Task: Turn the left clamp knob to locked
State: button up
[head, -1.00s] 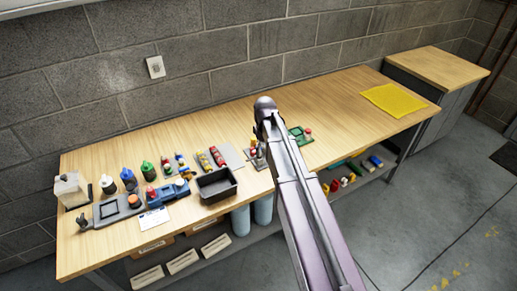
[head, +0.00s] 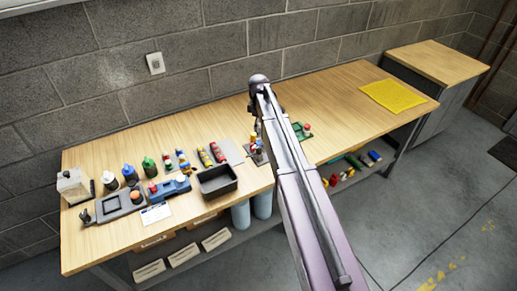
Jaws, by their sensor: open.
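Knobs are small here, and I cannot tell for certain which is the left clamp knob. A grey fixture (head: 112,212) at the left of the bench has a dark knob (head: 86,215) and an orange knob (head: 136,196). A blue fixture (head: 175,187) beside it carries a red knob (head: 152,187). A small grey fixture (head: 257,157) is partly hidden by my arm, and a green one (head: 298,131) with a red knob (head: 307,127) is right of it. My gripper (head: 252,107) is mostly hidden behind my arm, above the bench's middle; its fingertips are not clear.
A black bin (head: 231,187), several bottles and a white container (head: 74,180) crowd the bench's left half. A white card (head: 155,215) lies at the front. A yellow mat (head: 393,97) lies at the right, with bare wood (head: 335,100) left of it.

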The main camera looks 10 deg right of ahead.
aim_at(259, 147)
jog(key=shift+f+b, duration=6.7)
jog(key=shift+f, duration=0.1)
grip_shut()
